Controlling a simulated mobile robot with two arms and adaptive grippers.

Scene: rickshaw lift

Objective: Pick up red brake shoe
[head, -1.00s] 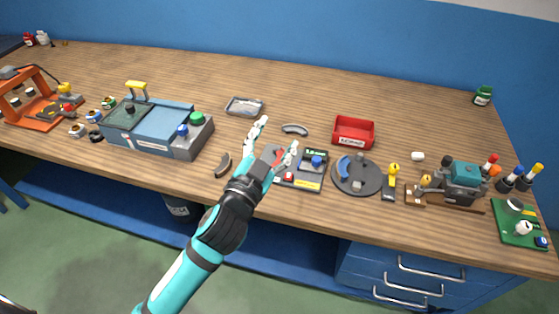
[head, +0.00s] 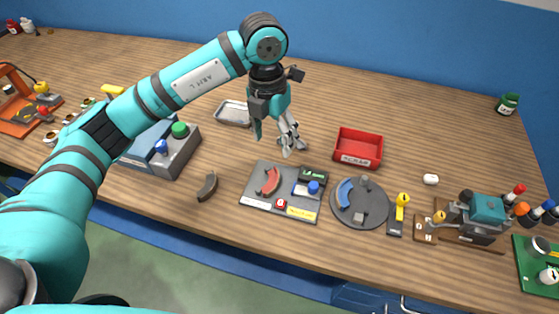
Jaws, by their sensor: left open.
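The red brake shoe (head: 269,182) is a curved piece lying on the left part of a grey board (head: 258,206), which also carries a dark display, a blue knob and a red button. My left gripper (head: 275,146) is open and points down above the bench, behind the board and above the brake shoe in the picture. Nothing is between its fingers that I can make out. The gripper is apart from the brake shoe. My right gripper is not in view.
A dark curved shoe (head: 207,186) lies left of the board. A round grey plate (head: 347,215) with a blue shoe (head: 344,192) sits to the right. A red bin (head: 358,149) and a metal tray (head: 232,114) stand behind. A small vise-like machine (head: 480,215) is further right.

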